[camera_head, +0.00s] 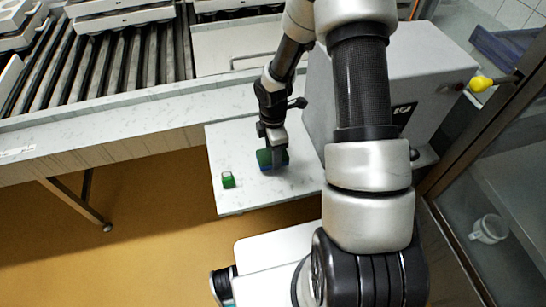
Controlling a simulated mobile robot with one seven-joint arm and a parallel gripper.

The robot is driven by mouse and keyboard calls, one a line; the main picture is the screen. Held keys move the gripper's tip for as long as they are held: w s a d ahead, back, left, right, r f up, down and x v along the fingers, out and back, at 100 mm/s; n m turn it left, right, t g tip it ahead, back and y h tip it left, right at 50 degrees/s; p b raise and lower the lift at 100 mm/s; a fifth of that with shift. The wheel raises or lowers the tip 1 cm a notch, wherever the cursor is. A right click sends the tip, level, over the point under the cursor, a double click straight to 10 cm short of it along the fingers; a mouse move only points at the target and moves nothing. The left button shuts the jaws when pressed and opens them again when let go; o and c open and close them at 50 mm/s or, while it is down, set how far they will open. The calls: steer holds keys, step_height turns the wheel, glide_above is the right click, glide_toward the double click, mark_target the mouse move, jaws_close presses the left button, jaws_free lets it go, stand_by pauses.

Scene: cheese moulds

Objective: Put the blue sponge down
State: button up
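My gripper (275,161) points down over the pale marble-look table (240,200). It is shut on a small dark block, the blue sponge (264,157), which looks teal with a blue lower edge. A grey finger covers the middle of the sponge. The sponge is at or just above the table top; I cannot tell whether it touches.
A small green block with a whitish top (228,180) stands on the table left of my gripper. A grey machine box (430,75) stands to the right. A roller conveyor (110,60) with white moulds lies behind.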

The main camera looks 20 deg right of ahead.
steer(key=shift+f, duration=1.05)
steer(key=o, duration=1)
steer(key=shift+f, duration=0.1)
steer(key=shift+f, duration=0.1)
step_height(320, 180, up, 18)
steer(key=p, duration=0.2)
steer(key=shift+s+f+p, duration=0.2)
steer(key=shift+f+p, duration=0.05)
steer(key=shift+p, duration=0.15)
steer(key=shift+d, duration=0.1)
